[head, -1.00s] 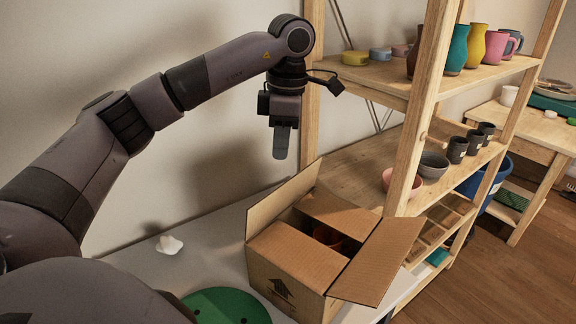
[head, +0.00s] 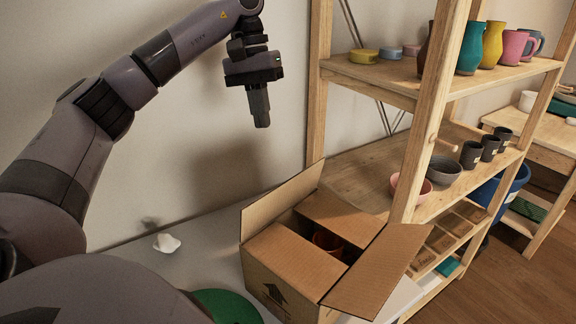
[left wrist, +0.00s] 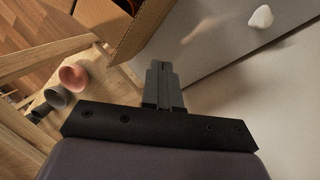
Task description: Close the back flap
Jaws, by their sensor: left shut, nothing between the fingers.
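An open cardboard box (head: 275,292) stands on the white table. Its flap on the wall side, which I take as the back flap (head: 278,203), stands up and leans outward. Two other flaps lie folded inward, and the flap on the right (head: 378,272) sticks outward. My left gripper (head: 262,124) is shut and empty, pointing down in the air above and behind the raised flap, apart from it. In the left wrist view, the shut fingers (left wrist: 157,66) show, with part of the box (left wrist: 146,28) at the top. My right gripper is not in view.
An orange-brown pot (head: 327,240) shows inside the box. A wooden shelf (head: 405,185) with vases, cups and bowls stands close on the right. A small white object (head: 167,242) and a green disc (head: 226,306) lie on the table. The wall is close behind.

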